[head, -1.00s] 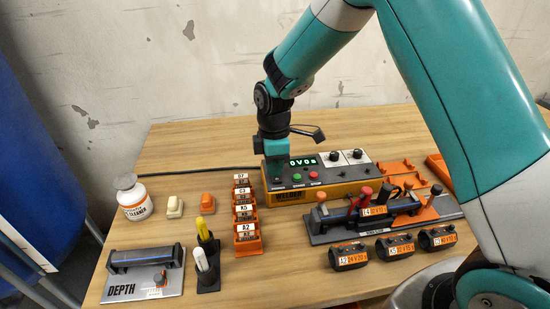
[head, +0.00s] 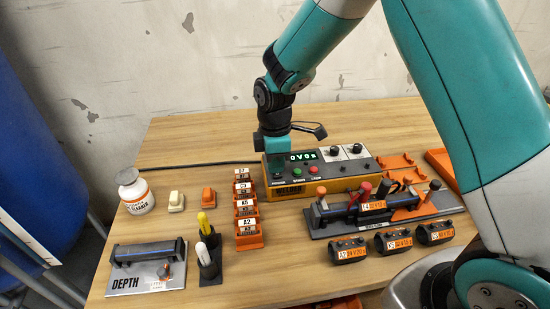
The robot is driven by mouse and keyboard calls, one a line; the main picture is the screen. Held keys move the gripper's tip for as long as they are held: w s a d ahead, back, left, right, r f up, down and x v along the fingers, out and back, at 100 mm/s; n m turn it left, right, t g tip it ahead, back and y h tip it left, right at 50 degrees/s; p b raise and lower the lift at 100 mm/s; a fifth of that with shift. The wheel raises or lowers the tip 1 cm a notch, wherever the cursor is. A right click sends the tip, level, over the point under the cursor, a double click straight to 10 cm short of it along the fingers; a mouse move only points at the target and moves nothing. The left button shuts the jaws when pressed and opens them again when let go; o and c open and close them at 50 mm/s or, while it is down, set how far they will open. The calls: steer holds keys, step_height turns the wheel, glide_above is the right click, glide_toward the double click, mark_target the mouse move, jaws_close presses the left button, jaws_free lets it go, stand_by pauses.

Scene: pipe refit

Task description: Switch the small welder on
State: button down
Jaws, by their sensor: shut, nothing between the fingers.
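The small welder (head: 345,178) is a yellow box with a dark top panel, at the back middle of the table in the head view. Its display (head: 302,157) is lit with green characters. A green button (head: 297,171), a red button (head: 313,169) and two black knobs on white plates sit on the panel. My gripper (head: 277,166) is shut and points down over the panel's left end, where a dark switch area lies. The fingertips are close to the panel; I cannot tell whether they touch it. The gripper partly hides the switch, so its position is unclear.
A pipe clamp holding a dark pipe (head: 345,209) stands in front of the welder, with several labelled fittings (head: 348,250) before it.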

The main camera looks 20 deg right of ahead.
step_height(320, 180, up, 13)
steer(key=w+p, duration=0.1)
steer(key=w, duration=0.1)
steer(key=s+a+r+m+y+p, duration=0.1)
steer(key=s+r+m, duration=0.3)
steer(key=s, duration=0.9)
steer(key=s+a+r+m+y, duration=0.2)
steer(key=s+r+m+y, duration=0.1)
steer(key=s, duration=1)
step_height(320, 180, up, 2)
steer(key=shift+s+a+r+m+t+p, duration=0.1)
steer(key=shift+s+a+m+t+p, duration=0.3)
steer(key=shift+m, duration=0.5)
steer(key=shift+w+d, duration=0.1)
